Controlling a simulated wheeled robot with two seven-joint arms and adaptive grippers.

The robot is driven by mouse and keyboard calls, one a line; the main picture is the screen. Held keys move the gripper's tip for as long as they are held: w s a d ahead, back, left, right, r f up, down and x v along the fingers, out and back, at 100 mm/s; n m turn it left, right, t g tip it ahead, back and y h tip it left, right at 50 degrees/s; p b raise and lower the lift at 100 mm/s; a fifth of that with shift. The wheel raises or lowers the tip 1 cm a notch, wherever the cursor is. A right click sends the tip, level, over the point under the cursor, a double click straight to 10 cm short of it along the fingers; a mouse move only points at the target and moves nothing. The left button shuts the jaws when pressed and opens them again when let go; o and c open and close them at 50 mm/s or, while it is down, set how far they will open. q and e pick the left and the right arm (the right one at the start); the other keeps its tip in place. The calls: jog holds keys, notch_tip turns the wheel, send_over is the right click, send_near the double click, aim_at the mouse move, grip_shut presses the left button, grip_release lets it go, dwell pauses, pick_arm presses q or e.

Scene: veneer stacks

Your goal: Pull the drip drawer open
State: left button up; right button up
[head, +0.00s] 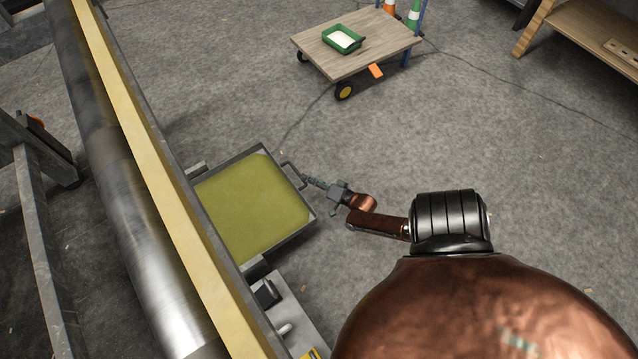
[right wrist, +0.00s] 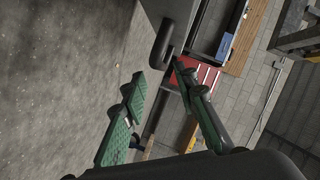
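The drip drawer (head: 312,216) stands out from beneath the roller machine in the head view, a grey tray with a flat yellow-green content. Its dark handle (head: 291,171) is on its right side; the handle also shows in the right wrist view (right wrist: 161,44). My right gripper (head: 317,183) is at the handle, its fingertips close to the bar. In the right wrist view its two green-padded fingers (right wrist: 160,78) are apart, with the handle just beyond or between their tips. I cannot tell whether they touch it. My left gripper is not in view.
A long steel roller (head: 110,140) and yellow beam (head: 150,150) run along the left. A wooden bench (head: 590,35) is at far right. The concrete floor right of the drawer is clear.

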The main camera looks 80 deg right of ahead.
jog(key=v, duration=0.5)
jog(key=shift+s+a, duration=0.1)
jog(key=shift+s, duration=0.1)
dwell(0.4)
